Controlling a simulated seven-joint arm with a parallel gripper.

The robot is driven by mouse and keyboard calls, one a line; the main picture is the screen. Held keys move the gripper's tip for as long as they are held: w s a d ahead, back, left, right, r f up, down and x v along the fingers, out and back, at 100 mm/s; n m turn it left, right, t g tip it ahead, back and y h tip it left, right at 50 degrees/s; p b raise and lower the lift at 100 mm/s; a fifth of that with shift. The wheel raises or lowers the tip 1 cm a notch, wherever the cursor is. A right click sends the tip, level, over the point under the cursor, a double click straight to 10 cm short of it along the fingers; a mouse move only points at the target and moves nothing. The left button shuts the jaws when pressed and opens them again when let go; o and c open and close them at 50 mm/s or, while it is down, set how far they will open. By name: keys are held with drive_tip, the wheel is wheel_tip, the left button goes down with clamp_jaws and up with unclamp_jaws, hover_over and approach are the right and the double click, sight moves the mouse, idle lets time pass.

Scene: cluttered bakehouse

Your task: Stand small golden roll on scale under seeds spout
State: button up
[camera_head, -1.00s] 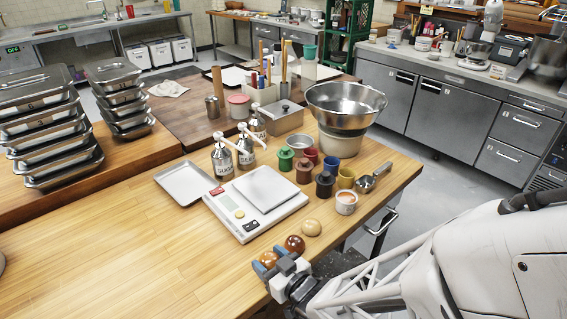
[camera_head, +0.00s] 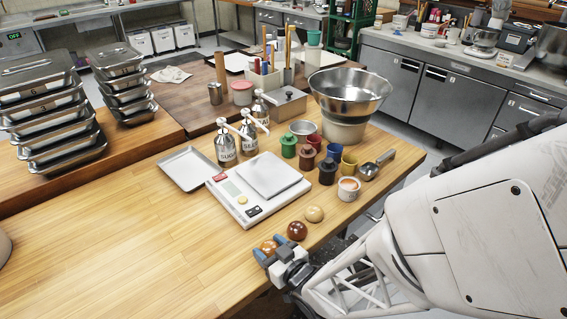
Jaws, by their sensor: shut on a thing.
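A small golden-brown roll (camera_head: 268,246) is between the blue-tipped fingers of my gripper (camera_head: 270,248), at the table's near edge. The gripper is shut on it and hides part of it. I cannot tell whether the roll touches the table. The white scale (camera_head: 291,193) lies beyond, its plate bare. Pump bottles with pale spouts stand behind the scale: one at the front (camera_head: 228,151), one behind it (camera_head: 248,140) and one farther back (camera_head: 261,112). Their labels are too small for me to read surely, so I cannot tell which is seeds.
A dark brown roll (camera_head: 297,231) and a pale roll (camera_head: 314,214) lie just right of my gripper. Several coloured pots, a white cup (camera_head: 348,190) and a scoop (camera_head: 377,165) stand right of the scale. A metal tray (camera_head: 187,170) lies left. The front-left tabletop is clear.

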drive_tip(key=shift+f, duration=0.15)
drive_tip(key=o, duration=0.7)
drive_tip(key=shift+o, duration=0.2)
drive_tip(key=v, duration=0.8)
drive_tip(key=shift+f, duration=0.15)
drive_tip(key=shift+w, duration=0.15)
